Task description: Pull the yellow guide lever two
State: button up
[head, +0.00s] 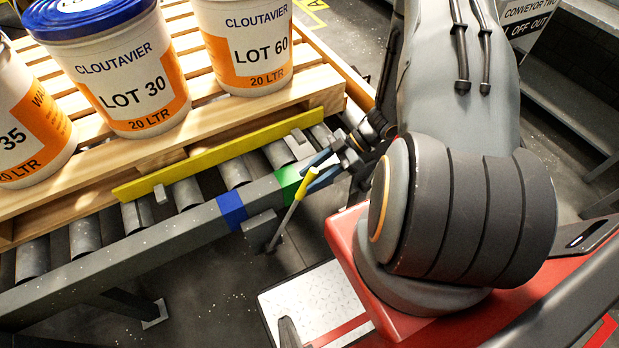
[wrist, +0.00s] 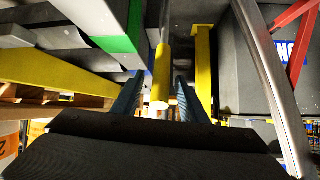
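The yellow guide lever (head: 299,186) stands at the near side of the conveyor rail, tilted, its grey rod running down to a grey bracket (head: 260,229). Its yellow grip is in front of the green band (head: 288,182) on the rail, with a blue band (head: 232,207) to the left. My gripper (head: 318,172) is at the grip's upper end. In the wrist view the grip's round yellow end (wrist: 159,103) is between the two blue fingers of my gripper (wrist: 157,98). Gaps show on both sides, so the fingers are open and not pressed on it.
A yellow guide bar (head: 215,157) runs along the rollers beside a wooden pallet (head: 185,158). White and orange pails (head: 135,85) stand on the pallet. A sign for conveyor two (head: 530,22) is at the upper right. Dark floor lies below the rail.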

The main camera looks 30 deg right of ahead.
jog(key=b+v, duration=0.1)
jog(key=v, duration=0.5)
jog(key=shift+d+r, duration=0.2)
jog(key=shift+d, duration=0.15)
